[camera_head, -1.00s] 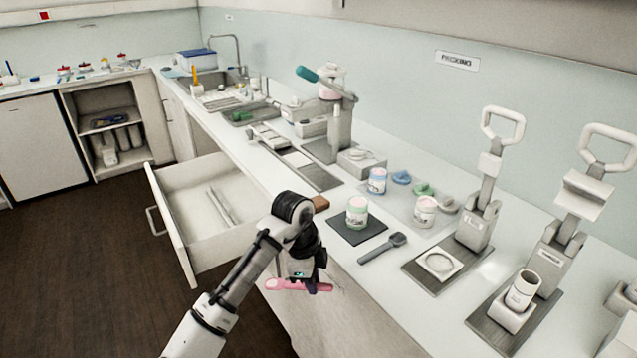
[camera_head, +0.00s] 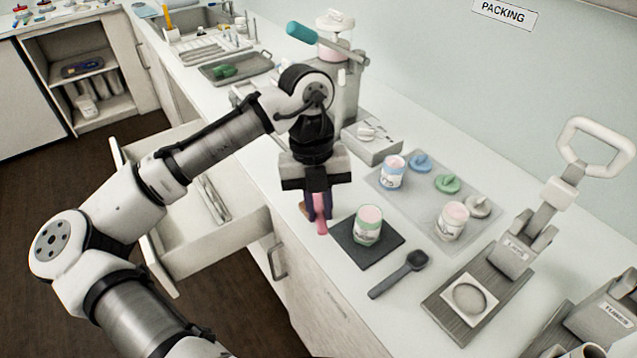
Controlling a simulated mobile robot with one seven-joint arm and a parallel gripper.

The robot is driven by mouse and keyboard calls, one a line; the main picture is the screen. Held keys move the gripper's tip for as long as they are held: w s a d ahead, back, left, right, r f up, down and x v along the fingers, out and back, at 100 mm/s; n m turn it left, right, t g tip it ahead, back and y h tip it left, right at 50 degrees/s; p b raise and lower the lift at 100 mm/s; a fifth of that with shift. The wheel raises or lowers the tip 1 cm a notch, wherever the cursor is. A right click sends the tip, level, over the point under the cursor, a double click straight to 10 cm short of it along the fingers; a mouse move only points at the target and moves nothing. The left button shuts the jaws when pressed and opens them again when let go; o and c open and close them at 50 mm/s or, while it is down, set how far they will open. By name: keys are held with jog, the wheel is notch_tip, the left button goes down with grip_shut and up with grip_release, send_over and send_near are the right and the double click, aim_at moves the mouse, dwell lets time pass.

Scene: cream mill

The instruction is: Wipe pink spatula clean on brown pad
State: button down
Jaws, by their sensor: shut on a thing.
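My gripper (camera_head: 318,205) points down over the front edge of the counter, left of the dark mat. It is shut on the pink spatula (camera_head: 321,227), whose lower end shows below the fingers. The rest of the spatula is hidden by the gripper. The brown pad (camera_head: 303,209) shows only as a small strip left of the fingers, on the counter edge. I cannot tell whether the spatula touches the pad.
A green-banded jar (camera_head: 368,224) stands on the dark mat (camera_head: 386,245), close right of my gripper. A grey scoop (camera_head: 399,273) lies in front. A tray (camera_head: 415,201) holds jars and lids. The drawer (camera_head: 215,235) is open below left. A lever press (camera_head: 345,85) stands behind.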

jog(key=shift+b+x, duration=0.75)
jog(key=shift+x, duration=0.05)
jog(key=shift+w+a+f+b, duration=0.1)
jog(key=shift+f+b, duration=1.4)
jog(key=shift+f, duration=0.1)
jog(key=shift+f, duration=0.5)
dwell(0.5)
jog(key=shift+s, duration=0.8)
jog(key=shift+w, duration=0.15)
jog(key=shift+w+p, duration=0.35)
jog(key=shift+w, duration=0.3)
